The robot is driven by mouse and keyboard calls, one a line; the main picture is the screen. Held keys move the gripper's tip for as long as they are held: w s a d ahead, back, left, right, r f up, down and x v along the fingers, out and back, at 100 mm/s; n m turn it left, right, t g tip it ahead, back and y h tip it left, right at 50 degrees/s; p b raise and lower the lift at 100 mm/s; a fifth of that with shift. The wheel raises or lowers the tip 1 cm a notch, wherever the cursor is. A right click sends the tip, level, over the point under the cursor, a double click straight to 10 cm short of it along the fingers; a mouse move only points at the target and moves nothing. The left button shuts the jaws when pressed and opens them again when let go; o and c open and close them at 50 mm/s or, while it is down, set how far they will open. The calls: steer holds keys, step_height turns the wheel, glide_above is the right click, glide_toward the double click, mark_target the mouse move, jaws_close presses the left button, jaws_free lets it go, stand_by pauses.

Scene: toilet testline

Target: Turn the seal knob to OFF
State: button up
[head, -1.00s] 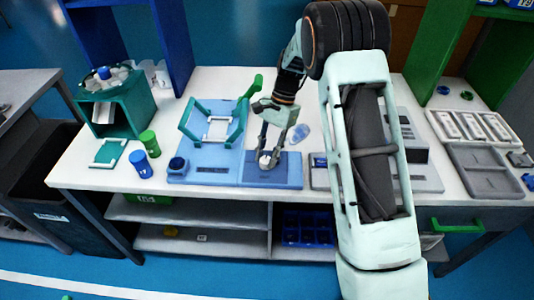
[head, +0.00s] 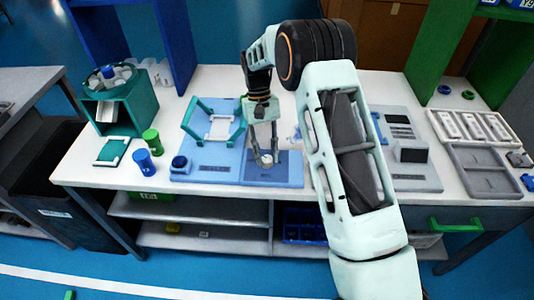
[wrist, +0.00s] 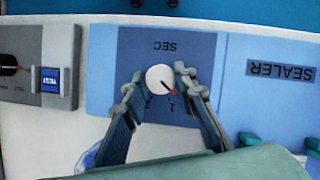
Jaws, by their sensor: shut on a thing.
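The seal knob (wrist: 160,79) is a round white dial with a dark and orange pointer mark. It sits on a dark blue panel (wrist: 200,45) marked SEC, upside down in the wrist view. The pointer aims to the lower right there, near a small figure 1; another small mark shows lower left. My gripper (wrist: 160,75) has one finger on each side of the knob and is shut on it. In the head view my gripper (head: 267,158) reaches down onto the panel of the blue sealer (head: 212,168). The fingers partly hide the knob there, and I cannot see an OFF mark.
The sealer's green handle frame (head: 236,128) stands left of my gripper. A grey device (head: 412,153) with a screen is to the right, partly behind my arm. Blue (head: 142,162) and green (head: 151,142) cylinders and a teal bin (head: 121,103) are at the left.

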steer(key=n, duration=0.2)
steer(key=n+t+h, duration=0.1)
steer(key=n, duration=0.2)
steer(key=shift+a+h, duration=0.1)
steer(key=shift+h, duration=0.2)
stand_by(0.4)
steer(key=o, duration=1.2)
steer(key=shift+c, duration=0.2)
steer(key=v, duration=1.2)
steer(key=shift+s+a+r, duration=0.1)
steer(key=shift+s, duration=0.05)
